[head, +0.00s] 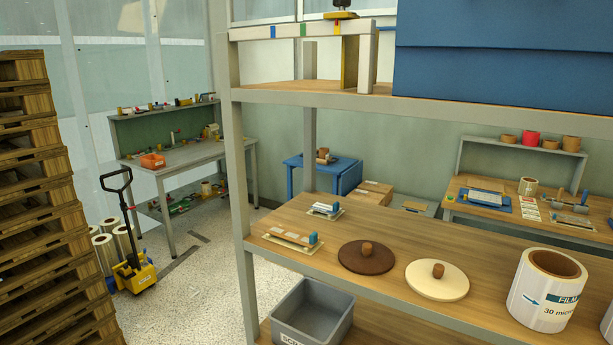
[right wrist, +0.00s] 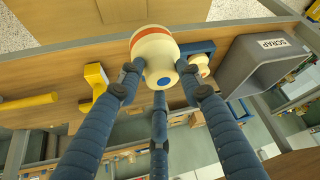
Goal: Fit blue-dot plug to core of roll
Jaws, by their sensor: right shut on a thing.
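A white film roll (head: 536,306) with a brown core stands upright on the wooden shelf at the lower right of the head view. Its core opening (head: 555,264) faces up and looks empty as far as I can see inside. In the right wrist view, the three blue fingers of my right gripper (right wrist: 160,78) are closed around a cream plug (right wrist: 152,47). The plug has an orange band and a blue dot (right wrist: 164,81) on its knob end. The roll does not clearly show in the wrist view. My left gripper is not in view.
A brown disc (head: 366,258) and a cream disc (head: 437,281), each with a knob, lie on the shelf left of the roll. A grey scrap bin (head: 308,316) sits below. Shelf posts and an upper shelf with a blue box (head: 505,60) frame the space.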

